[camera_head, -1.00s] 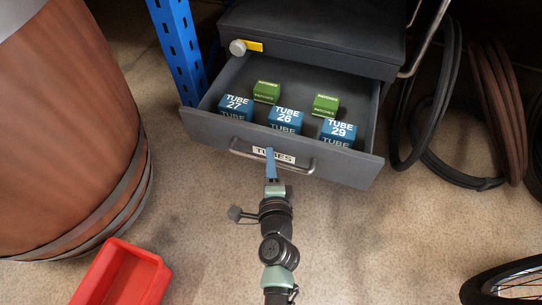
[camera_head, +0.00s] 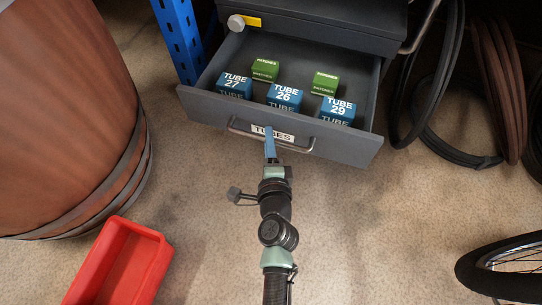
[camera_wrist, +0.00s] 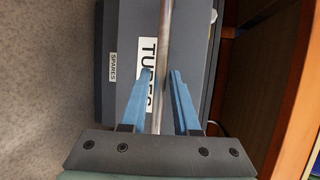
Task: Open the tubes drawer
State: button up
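The tubes drawer (camera_head: 345,146) is pulled out of the dark grey cabinet, its inside in plain view. Its front bears a TUBES label (camera_head: 273,133) and a metal bar handle (camera_head: 304,149). Inside lie three blue TUBE boxes marked 27, 26 and 29 and two green patches boxes (camera_head: 325,82). My gripper (camera_head: 269,131) is at the handle. In the wrist view, the handle bar (camera_wrist: 164,40) passes between my blue fingers (camera_wrist: 161,75), with narrow gaps showing on both sides. They look open around the bar, not clamped on it.
Above the drawer is a closed unit with a round knob (camera_head: 236,23) and yellow tag. A wooden barrel (camera_head: 70,110) and a red bin (camera_head: 120,265) stand at left. Floor before the drawer is clear.

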jog(key=v, duration=1.2)
jog(key=shift+s, duration=0.2)
